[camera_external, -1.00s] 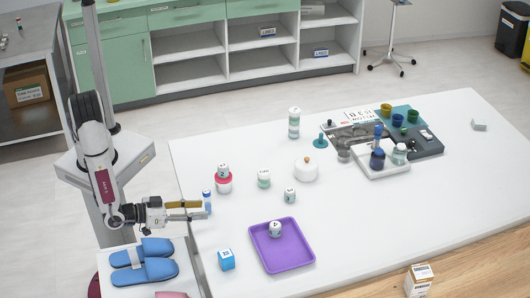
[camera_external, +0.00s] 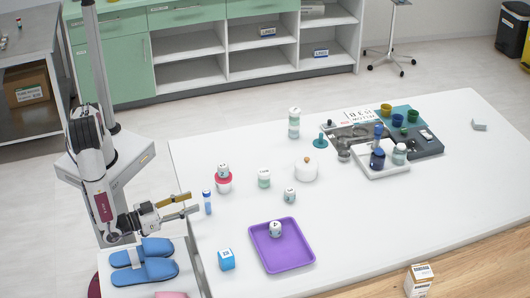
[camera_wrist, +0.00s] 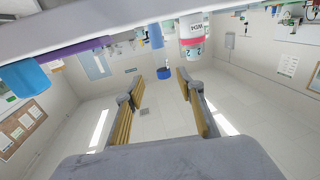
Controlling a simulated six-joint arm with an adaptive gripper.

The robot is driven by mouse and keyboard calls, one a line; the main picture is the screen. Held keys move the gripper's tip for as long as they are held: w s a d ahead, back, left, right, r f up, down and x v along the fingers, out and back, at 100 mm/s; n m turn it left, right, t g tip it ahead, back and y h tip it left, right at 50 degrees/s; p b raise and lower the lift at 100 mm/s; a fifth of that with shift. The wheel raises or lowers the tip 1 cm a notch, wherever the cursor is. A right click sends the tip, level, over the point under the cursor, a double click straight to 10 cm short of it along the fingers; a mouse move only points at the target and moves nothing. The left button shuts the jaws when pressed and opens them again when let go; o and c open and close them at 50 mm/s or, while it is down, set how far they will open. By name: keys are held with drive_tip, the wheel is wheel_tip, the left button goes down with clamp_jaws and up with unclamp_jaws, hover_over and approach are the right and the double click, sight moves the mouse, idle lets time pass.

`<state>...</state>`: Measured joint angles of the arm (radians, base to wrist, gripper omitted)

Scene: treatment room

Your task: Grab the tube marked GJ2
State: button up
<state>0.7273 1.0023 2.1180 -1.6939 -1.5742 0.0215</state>
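A slim upright tube (camera_external: 208,203) with a blue top stands near the left edge of the white table; its marking is too small to read. A blue upright thing in the wrist view (camera_wrist: 156,36), where the scene is upside down, looks like this tube. My gripper (camera_external: 194,202) is at the table's left edge, just left of the tube, with its fingers spread and slanting up to the right. In the wrist view my gripper (camera_wrist: 159,76) is open, and the tube shows beyond the fingertips, not between the pads. Nothing is held.
A labelled jar on a red stand (camera_external: 223,184) is behind the tube. Table around the tube is bare.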

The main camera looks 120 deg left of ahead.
sight(207, 194)
drive_tip(key=shift+x, duration=1.05)
drive_tip(key=shift+a, duration=0.1)
drive_tip(key=shift+w+a+r, duration=0.15)
drive_tip(key=shift+w+a, duration=0.2)
drive_tip(key=shift+a, duration=0.35)
drive_tip(key=shift+w+a+r, duration=0.2)
drive_tip(key=shift+w+a, duration=0.15)
drive_tip(key=shift+a, duration=0.4)
drive_tip(key=shift+x, duration=0.95)
drive_tip(key=c, duration=1)
